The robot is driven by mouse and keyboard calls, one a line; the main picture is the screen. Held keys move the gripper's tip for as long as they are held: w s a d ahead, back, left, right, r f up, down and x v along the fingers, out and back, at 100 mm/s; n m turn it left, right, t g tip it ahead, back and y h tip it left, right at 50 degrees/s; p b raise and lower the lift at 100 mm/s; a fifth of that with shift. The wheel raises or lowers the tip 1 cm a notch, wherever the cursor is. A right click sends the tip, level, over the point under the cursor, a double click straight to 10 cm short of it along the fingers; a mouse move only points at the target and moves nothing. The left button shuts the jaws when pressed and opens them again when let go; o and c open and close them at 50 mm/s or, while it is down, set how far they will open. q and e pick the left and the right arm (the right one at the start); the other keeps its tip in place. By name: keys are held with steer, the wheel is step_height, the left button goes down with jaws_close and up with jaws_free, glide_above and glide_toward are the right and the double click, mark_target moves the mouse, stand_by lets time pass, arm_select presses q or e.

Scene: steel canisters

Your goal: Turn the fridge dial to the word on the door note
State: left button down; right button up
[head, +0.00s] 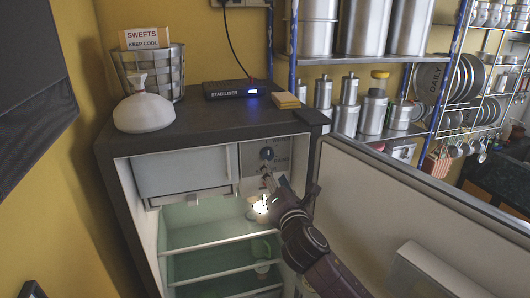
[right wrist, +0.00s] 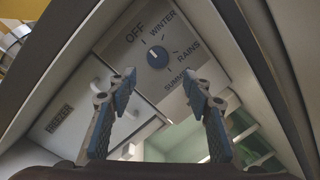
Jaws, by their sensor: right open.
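The fridge dial (head: 267,153) is a small blue round knob on the panel beside the freezer flap. In the right wrist view the dial (right wrist: 158,57) is ringed by the words OFF, WINTER, RAINS and SUMMER. Its pale mark seems to point up and left, toward OFF. My right gripper (head: 275,183) is in front of the open fridge, just below the dial. In the right wrist view its two fingers (right wrist: 160,84) are spread and empty, below the dial and apart from it. No readable door note shows.
The fridge door (head: 350,185) stands open on the right, close to my right arm. The freezer flap (head: 180,172) is shut left of the dial. A basket (head: 177,75) with a SWEETS KEEP COOL card, a white pouch (head: 143,110) and a stabilizer (head: 235,89) stand on top.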

mark_target(268, 156)
steer(key=w, duration=0.2)
steer(key=w+a+r+p, duration=0.1)
steer(key=w, duration=0.1)
steer(key=shift+w, duration=0.1)
steer(key=shift+f+x, duration=0.25)
steer(key=shift+x, duration=0.85)
steer(key=shift+w+a, duration=0.1)
steer(key=shift+w, duration=0.65)
steer(key=shift+c, duration=1.1)
steer(key=c, duration=0.9)
arm_select(q)
steer(key=shift+s+d+r, duration=0.1)
steer(key=shift+s+r, duration=0.5)
steer(key=shift+r, duration=0.1)
